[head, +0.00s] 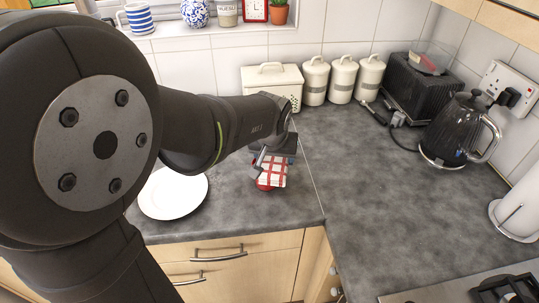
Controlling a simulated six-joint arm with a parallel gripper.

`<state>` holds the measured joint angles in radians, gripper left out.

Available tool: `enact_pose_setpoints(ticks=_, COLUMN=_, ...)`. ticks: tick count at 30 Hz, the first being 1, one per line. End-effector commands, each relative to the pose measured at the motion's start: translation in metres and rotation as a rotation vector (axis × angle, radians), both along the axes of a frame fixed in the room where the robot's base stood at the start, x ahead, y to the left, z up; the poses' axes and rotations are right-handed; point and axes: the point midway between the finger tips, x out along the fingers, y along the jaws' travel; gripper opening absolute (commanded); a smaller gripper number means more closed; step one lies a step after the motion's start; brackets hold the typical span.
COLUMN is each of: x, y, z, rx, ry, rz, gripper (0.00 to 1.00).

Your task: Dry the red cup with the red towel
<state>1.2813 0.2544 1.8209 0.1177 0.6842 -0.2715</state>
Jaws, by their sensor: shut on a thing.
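My gripper (257,160) is shut on a red and white checked towel (274,168) above the left part of the grey worktop. The towel hangs in front of and over a small red object, likely the red cup (264,187), of which only the lower edge shows under the cloth. The towel appears to touch the cup, but the contact itself is hidden. My arm covers much of the left side of the picture.
A white plate (173,194) lies just left of the towel. A cream bread bin (272,84) and several canisters (343,78) stand along the back wall. A black toaster (418,84) and black kettle (460,130) are at the right. The worktop between is clear.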

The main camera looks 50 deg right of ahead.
Motion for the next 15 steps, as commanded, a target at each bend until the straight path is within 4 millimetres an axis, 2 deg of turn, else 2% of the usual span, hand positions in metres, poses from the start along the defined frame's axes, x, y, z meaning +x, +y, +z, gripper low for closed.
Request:
enact_pose_setpoints(ticks=13, x=0.030, y=0.037, z=0.000, rx=0.001, ry=0.001, rz=0.005, gripper=0.43)
enact_pose_setpoints(ticks=15, x=0.024, y=0.029, z=-0.001, rx=0.001, ry=0.000, rz=-0.002, gripper=0.43)
